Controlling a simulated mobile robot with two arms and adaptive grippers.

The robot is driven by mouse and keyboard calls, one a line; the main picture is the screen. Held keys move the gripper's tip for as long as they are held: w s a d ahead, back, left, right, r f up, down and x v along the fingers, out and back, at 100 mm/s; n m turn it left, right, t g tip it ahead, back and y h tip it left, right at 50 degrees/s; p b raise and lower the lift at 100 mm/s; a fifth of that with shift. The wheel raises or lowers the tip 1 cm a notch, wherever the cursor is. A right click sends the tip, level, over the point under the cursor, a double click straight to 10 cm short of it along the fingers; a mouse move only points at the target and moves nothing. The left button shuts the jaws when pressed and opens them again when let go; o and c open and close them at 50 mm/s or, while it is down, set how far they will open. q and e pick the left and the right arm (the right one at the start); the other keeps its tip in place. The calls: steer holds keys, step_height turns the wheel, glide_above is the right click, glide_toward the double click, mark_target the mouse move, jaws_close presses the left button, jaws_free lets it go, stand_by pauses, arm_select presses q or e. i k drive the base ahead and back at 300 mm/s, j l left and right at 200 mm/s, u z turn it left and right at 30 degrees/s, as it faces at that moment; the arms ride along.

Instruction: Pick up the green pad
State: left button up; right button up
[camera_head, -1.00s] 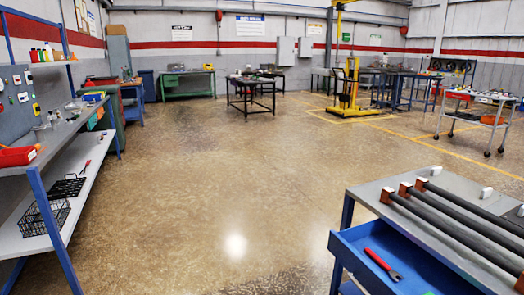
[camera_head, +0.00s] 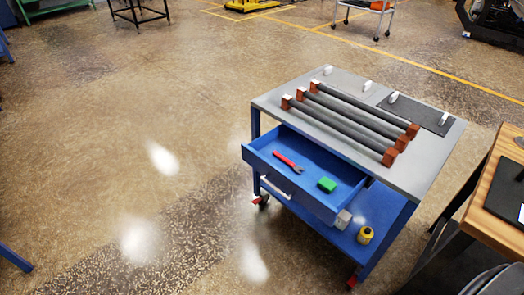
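The green pad (camera_head: 327,184) is a small bright green block lying in the open blue drawer (camera_head: 262,166) of a wheeled cart, towards the drawer's right end. A red-handled tool (camera_head: 289,162) lies in the same drawer, left of the pad and apart from it. Neither of my grippers shows in the head view.
The cart's grey top (camera_head: 280,104) carries three dark bars with red-brown ends and several small white pieces. A yellow item (camera_head: 365,235) sits on its lower shelf. A wooden-topped table (camera_head: 497,190) stands close at the right. Open floor lies left of the cart.

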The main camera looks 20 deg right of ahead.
mark_target(326, 184)
steer(key=z, duration=1.1)
